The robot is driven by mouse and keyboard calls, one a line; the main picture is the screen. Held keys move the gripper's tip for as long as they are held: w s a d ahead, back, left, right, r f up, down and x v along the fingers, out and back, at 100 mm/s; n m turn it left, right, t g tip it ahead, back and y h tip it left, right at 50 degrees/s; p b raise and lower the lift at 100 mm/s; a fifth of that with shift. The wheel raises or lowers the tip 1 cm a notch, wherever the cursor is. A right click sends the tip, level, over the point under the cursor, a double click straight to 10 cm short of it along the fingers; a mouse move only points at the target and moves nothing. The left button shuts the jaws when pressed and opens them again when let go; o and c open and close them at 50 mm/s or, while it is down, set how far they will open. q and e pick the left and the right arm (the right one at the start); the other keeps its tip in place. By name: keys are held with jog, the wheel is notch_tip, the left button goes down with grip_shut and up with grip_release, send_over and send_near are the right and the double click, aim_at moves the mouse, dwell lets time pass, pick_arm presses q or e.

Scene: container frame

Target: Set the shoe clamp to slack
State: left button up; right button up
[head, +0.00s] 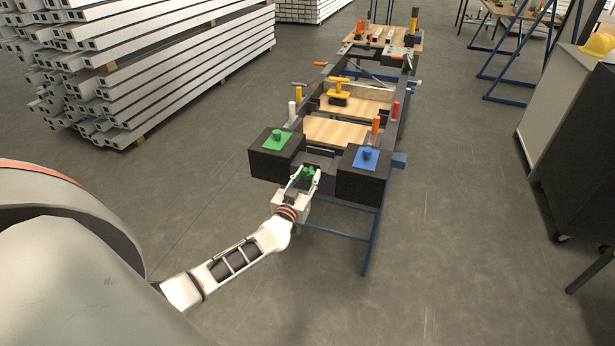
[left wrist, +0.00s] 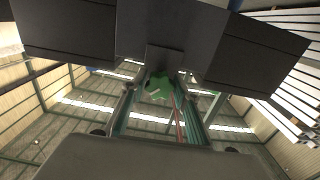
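A small green star-shaped knob (head: 309,171) sits low at the near end of the dark frame (head: 318,160), between two black blocks. It is probably the shoe clamp's handle, but no label or setting can be read. My left gripper (head: 306,178) is at this knob, with one finger on each side. In the left wrist view the knob (left wrist: 159,88) shows between the two fingers (left wrist: 161,90), with a visible gap on both sides. The gripper looks open around it, not closed on it. My right gripper is not in view.
The left black block (head: 262,165) carries a green plate with a knob (head: 278,138). The right black block (head: 350,187) carries a blue one (head: 367,156). Behind are wooden boards (head: 340,131) and a yellow tool (head: 338,92). Stacked metal profiles (head: 150,70) stand left.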

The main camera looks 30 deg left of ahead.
pick_arm(q)
jog(key=c, duration=0.4)
